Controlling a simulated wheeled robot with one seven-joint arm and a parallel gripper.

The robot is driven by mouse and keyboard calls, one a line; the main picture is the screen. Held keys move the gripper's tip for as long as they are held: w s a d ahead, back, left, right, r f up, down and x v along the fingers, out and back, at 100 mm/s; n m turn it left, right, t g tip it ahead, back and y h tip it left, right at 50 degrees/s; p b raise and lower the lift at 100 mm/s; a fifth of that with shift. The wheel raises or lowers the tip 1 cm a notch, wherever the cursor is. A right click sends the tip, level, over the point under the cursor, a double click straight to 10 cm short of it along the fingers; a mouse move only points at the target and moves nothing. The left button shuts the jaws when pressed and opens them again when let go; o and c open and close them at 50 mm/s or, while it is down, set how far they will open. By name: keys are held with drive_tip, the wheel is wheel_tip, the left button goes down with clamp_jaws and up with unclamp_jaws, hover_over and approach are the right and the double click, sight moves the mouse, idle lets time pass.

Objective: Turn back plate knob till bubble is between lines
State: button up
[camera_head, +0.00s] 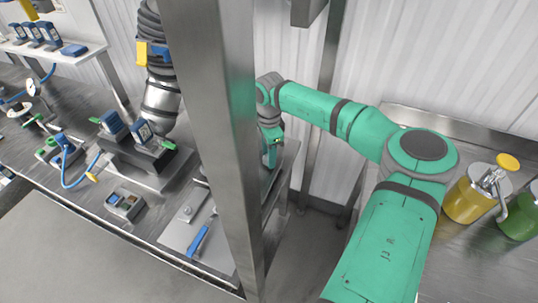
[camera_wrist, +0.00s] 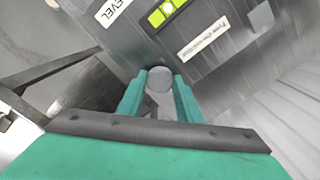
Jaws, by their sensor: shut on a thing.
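In the wrist view, the two teal fingers of my gripper (camera_wrist: 159,88) are closed on the sides of a small round grey knob (camera_wrist: 159,76). The knob stands by the edge of a grey metal plate (camera_wrist: 135,42). A yellow-green bubble vial (camera_wrist: 157,18) is set in the plate beyond the knob, beside a white label reading "LEVEL" (camera_wrist: 113,9). A pale bubble (camera_wrist: 168,8) seems to show toward the vial's upper right end; its exact place against the lines is too small to tell. In the head view, the knob and my fingertips are hidden behind the steel post.
A thick steel post (camera_head: 215,120) stands close to the left of my arm. A steel bench (camera_head: 60,185) with blue and green devices lies left. A yellow canister (camera_head: 468,203) and a green canister (camera_head: 522,222) stand at right. A second white label (camera_wrist: 203,39) is on the plate.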

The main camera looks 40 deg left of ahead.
drive_tip(key=shift+w+r, duration=0.1)
drive_tip(key=o, duration=1)
drive_tip(key=shift+o, duration=0.2)
wheel_tip(320, 180, up, 11)
